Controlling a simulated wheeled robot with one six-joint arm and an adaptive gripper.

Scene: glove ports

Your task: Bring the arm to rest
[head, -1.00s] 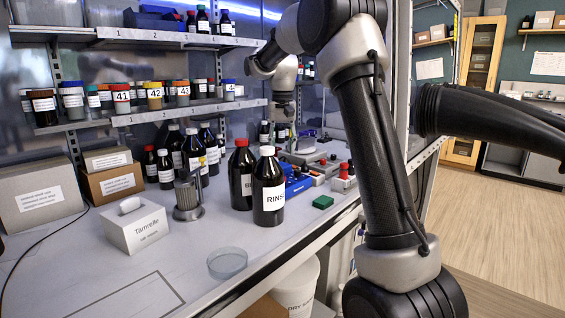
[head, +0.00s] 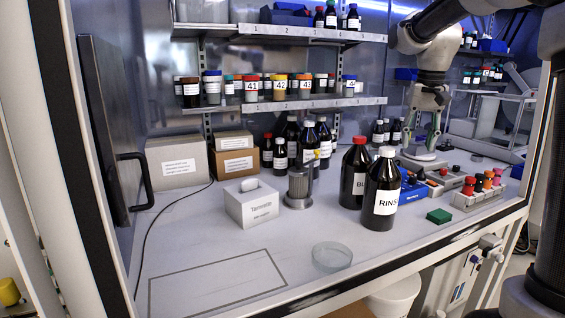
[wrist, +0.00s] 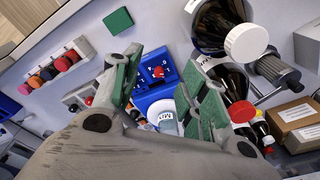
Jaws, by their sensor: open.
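My gripper (head: 424,143) hangs from my arm at the right side of the bench in the head view, fingers pointing down. In the wrist view its two green-padded fingers (wrist: 160,95) stand wide apart, with nothing held between them. Below and between them is a blue device (wrist: 157,75) with a red knob and a round white-lidded item marked MIX (wrist: 163,117). In the head view the blue device (head: 412,190) is partly hidden behind the RINSE bottle. I cannot tell the exact height of the fingertips above the bench.
The RINSE bottle (head: 381,195) and a red-capped bottle (head: 354,175) stand left of my gripper. A green block (head: 439,216) and a rack of coloured caps (head: 480,190) lie at the right. Shelves (head: 290,103) hold jars behind. The front left bench is clear around a glass dish (head: 332,257).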

